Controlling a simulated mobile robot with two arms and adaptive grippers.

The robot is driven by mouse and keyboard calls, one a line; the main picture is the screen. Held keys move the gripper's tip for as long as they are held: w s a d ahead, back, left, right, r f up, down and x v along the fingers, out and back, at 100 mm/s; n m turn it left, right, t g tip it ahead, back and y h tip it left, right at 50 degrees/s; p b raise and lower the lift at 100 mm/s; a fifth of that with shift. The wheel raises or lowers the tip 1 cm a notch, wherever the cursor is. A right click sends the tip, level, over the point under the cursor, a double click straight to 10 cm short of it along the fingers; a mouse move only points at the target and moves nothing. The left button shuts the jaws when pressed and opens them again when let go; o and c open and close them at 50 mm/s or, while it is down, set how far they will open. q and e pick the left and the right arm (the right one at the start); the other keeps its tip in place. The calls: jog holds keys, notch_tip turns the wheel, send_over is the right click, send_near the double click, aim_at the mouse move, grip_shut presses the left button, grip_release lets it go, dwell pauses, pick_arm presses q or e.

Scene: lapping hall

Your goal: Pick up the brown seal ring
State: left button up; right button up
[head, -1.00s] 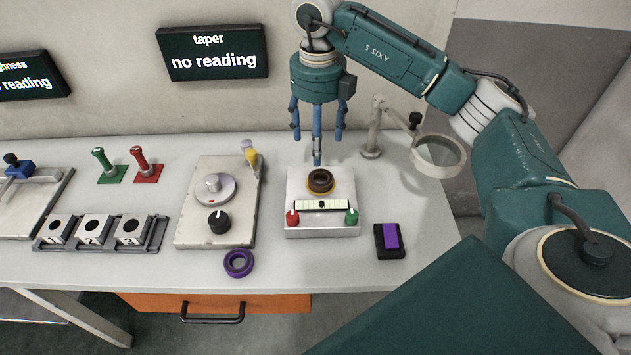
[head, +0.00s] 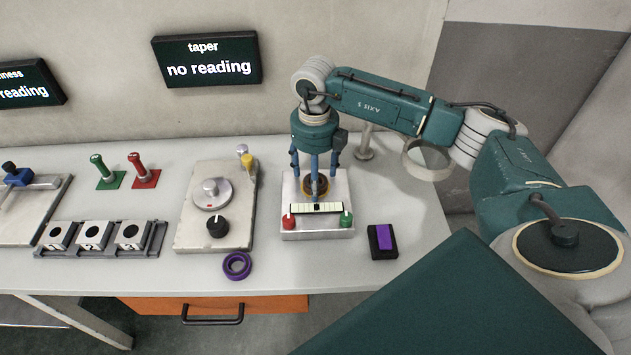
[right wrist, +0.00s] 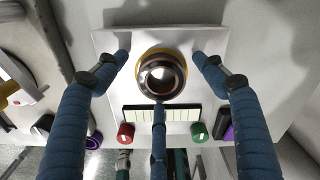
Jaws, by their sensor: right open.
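The brown seal ring (head: 318,184) sits on a yellow-rimmed seat on top of a white device (head: 319,232). In the right wrist view the ring (right wrist: 161,76) is round, dark and glossy, with a light centre. My right gripper (head: 315,185) is directly above the device with its blue fingers pointing down around the ring. In the right wrist view the fingers (right wrist: 160,75) are spread, two at the sides and one in front, apart from the ring. One finger partly hides the ring in the head view. My left gripper is not in view.
The device has a scale strip, a red knob (head: 289,222) and a green knob (head: 346,219). A purple ring (head: 237,266) and a black-and-purple block (head: 383,241) lie nearby. A magnifier (head: 427,160) stands at right, partly behind my arm. The dial plate (head: 185,235) is at left.

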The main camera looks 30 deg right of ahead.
jog(key=c, duration=1.3)
jog(key=shift+r, duration=0.15)
